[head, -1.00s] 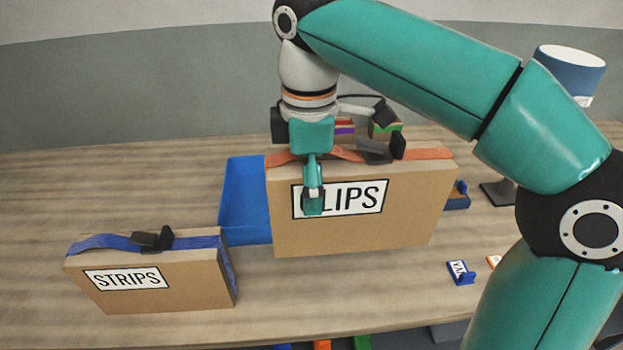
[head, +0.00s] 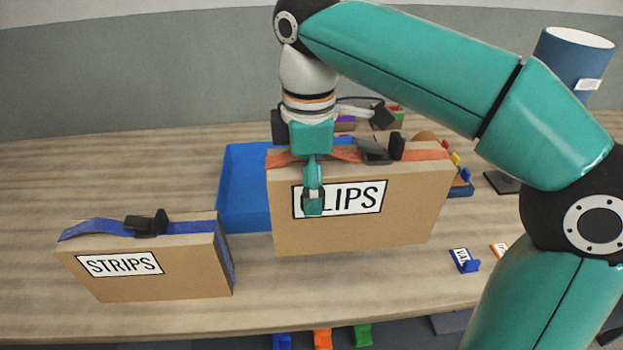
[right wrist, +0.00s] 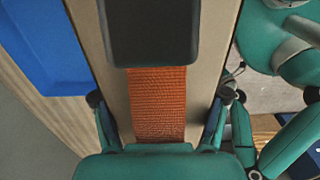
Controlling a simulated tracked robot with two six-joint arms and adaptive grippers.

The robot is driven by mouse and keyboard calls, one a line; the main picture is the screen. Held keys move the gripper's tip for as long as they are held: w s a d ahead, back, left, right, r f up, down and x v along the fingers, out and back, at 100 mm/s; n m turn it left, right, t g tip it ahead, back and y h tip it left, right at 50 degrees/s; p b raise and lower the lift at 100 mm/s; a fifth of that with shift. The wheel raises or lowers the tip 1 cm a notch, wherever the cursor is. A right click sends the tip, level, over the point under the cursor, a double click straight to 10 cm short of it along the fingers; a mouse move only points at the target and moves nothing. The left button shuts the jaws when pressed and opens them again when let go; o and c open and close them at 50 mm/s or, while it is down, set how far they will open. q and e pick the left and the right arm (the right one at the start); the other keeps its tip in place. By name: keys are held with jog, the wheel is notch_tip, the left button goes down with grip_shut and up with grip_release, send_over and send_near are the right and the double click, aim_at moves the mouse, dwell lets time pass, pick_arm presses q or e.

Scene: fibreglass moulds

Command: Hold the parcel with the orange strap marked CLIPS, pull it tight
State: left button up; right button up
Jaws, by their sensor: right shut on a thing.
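The CLIPS parcel (head: 420,213) is an upright cardboard box with a white label; my gripper hides the first letter. An orange strap (head: 427,155) runs along its top and rises unevenly left of a dark buckle (head: 374,151). The strap also shows in the right wrist view (right wrist: 158,100). My right gripper (head: 313,195) is shut on the left part of the parcel from above, one finger over the front face. In the right wrist view its fingers (right wrist: 160,125) straddle the box's thickness, with the strap between them. My left gripper is not visible.
The STRIPS parcel (head: 190,283), with a blue strap and black buckle, stands at left. A blue tray (head: 240,185) is behind the CLIPS parcel. Small labelled blocks (head: 463,260) lie at right. A blue cylinder (head: 570,62) stands behind my arm. Table at far left is clear.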

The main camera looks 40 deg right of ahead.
aim_at(309, 235)
jog(key=shift+f+b, duration=4.2)
jog(key=shift+f, duration=1.95)
jog(key=o, duration=1.8)
